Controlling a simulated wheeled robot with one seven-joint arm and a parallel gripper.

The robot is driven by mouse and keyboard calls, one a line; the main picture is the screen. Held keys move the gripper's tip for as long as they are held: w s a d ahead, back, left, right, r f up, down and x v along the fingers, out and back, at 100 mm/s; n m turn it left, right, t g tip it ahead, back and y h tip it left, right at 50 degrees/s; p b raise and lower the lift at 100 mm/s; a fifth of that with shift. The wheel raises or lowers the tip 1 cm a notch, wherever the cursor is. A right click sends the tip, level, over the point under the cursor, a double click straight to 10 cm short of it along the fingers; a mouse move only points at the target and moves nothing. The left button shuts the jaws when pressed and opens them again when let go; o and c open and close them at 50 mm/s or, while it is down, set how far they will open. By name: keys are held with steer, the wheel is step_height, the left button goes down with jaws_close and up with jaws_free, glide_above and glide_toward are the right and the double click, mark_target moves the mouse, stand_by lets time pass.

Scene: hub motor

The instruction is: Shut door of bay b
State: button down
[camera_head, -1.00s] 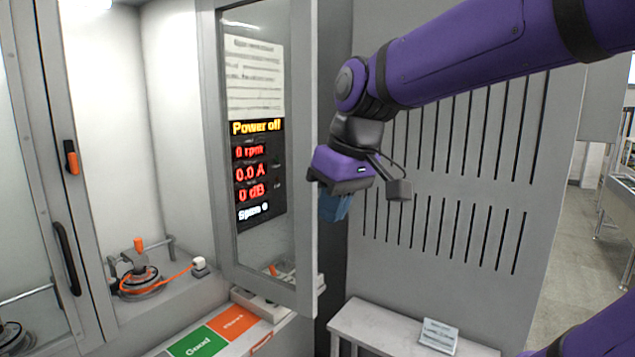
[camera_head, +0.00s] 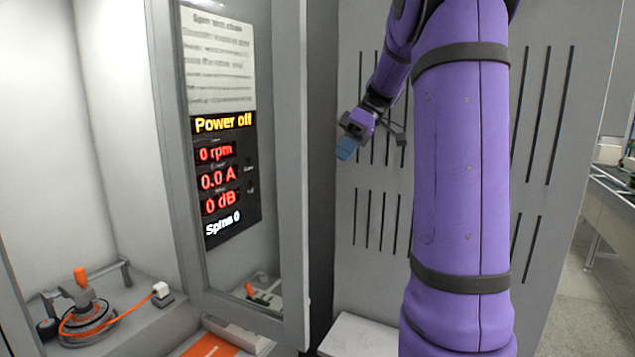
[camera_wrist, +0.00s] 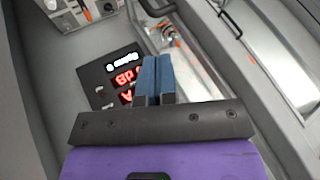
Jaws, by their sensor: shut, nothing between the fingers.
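A glazed door (camera_head: 293,200) with a grey frame stands swung open at the right side of an open bay (camera_head: 75,150); I see no label telling which bay it is. The display panel (camera_head: 222,170) shows through its glass. Inside the bay a hub motor (camera_head: 85,315) sits with an orange cable and a clamp. My gripper (camera_head: 346,149), with blue fingers, is to the right of the door's free edge, apart from it in the picture. In the wrist view the fingers (camera_wrist: 154,78) are together and empty, with the display (camera_wrist: 118,77) beyond them.
A slotted grey cabinet wall (camera_head: 375,220) is behind my gripper. A pale ledge (camera_head: 357,338) is below it. An orange-marked surface (camera_head: 207,346) lies under the door. My purple arm hides much of the right side. Open floor (camera_head: 565,290) shows at far right.

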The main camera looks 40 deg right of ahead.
steer(key=a+f, duration=0.8)
steer(key=a, duration=0.1)
steer(key=shift+a, duration=0.2)
stand_by(0.3)
